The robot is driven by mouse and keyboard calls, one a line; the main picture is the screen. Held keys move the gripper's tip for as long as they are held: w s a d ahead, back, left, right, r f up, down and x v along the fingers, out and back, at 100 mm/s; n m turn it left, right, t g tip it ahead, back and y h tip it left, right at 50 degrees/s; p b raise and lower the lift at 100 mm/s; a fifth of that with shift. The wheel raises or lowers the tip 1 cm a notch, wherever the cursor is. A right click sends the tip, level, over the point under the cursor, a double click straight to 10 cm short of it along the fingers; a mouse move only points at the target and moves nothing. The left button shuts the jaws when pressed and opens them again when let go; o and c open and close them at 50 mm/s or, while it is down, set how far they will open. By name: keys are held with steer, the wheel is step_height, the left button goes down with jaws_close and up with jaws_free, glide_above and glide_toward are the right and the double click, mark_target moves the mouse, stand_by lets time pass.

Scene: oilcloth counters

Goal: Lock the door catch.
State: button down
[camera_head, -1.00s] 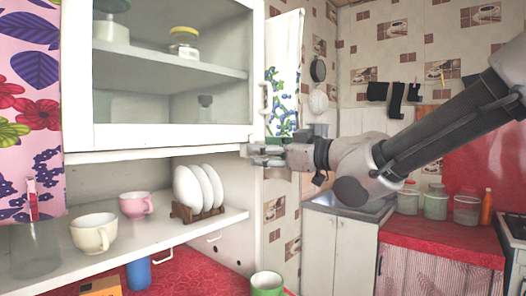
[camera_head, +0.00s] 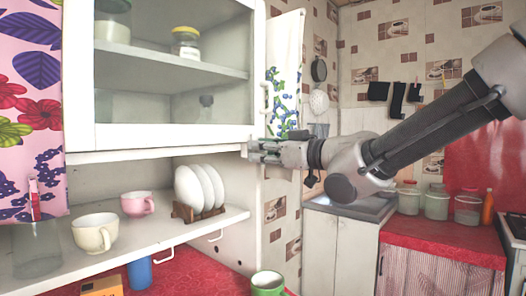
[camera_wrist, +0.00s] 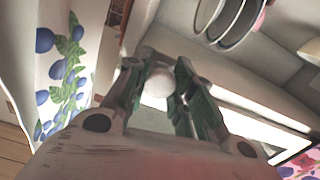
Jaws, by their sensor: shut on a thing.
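The glass-fronted cabinet door (camera_head: 172,137) hangs at upper left and looks closed. My gripper (camera_head: 258,150) is at its lower right corner, reaching in from the right. In the wrist view my gripper (camera_wrist: 162,95) has its two fingers around a round white knob (camera_wrist: 157,88), which appears to be the door catch's knob, and is shut on it. In the head view the fingers hide most of the catch, so I cannot tell its angle there.
Below the cabinet, a shelf (camera_head: 130,250) holds a cream cup (camera_head: 95,233), a pink cup (camera_head: 137,204) and plates in a rack (camera_head: 200,190). A blue-patterned towel (camera_head: 286,75) hangs beside the cabinet, close to my gripper.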

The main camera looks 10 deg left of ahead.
steer(key=shift+m, duration=0.8)
steer(key=c, duration=1.2)
jaws_free()
steer(key=shift+d, duration=0.1)
steer(key=v, duration=1.2)
